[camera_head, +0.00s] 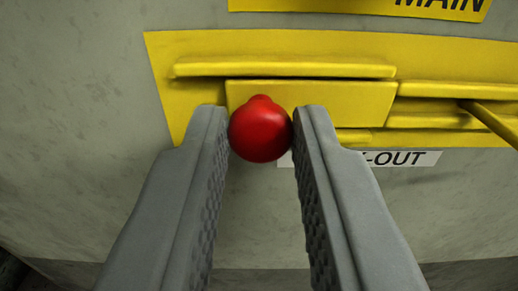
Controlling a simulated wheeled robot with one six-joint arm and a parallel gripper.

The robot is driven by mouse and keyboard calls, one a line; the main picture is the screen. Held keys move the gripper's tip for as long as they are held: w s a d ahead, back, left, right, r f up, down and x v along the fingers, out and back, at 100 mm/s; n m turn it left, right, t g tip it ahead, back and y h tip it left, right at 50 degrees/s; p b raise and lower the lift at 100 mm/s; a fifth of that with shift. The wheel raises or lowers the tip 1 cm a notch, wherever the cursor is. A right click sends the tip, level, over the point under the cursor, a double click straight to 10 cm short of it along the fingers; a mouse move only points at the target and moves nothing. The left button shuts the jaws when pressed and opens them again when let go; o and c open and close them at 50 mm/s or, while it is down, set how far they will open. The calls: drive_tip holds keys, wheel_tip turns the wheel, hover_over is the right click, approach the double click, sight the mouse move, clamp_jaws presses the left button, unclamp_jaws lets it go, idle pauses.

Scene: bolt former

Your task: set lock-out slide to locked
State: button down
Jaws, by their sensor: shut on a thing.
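The lock-out slide (350,98) is a yellow block in a yellow housing (163,85) on a grey panel. It sits at the left-middle of the housing, between an upper and a lower rail. Its red ball knob (260,133) sticks out toward me. My gripper (261,130) is shut on the red knob, with one grey finger touching each side. A white label (410,159) below ends in "-OUT"; its left part is hidden behind my right finger. No mark for locked is readable.
A yellow sign (360,8) reading "MAIN" is above the housing. A yellow bar (492,124) sticks out at the right of the housing. The grey panel (80,140) is bare to the left. A dark edge shows at the lower left.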

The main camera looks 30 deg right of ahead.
drive_tip(key=shift+s+d, duration=0.65)
drive_tip(key=shift+d, duration=0.25)
drive_tip(key=c, duration=1.3)
unclamp_jaws()
drive_tip(key=shift+s+d, duration=0.1)
drive_tip(key=shift+d, duration=0.1)
drive_tip(key=shift+a, duration=0.1)
drive_tip(key=v, duration=1.7)
drive_tip(key=shift+s+a, duration=0.1)
drive_tip(key=shift+s, duration=0.05)
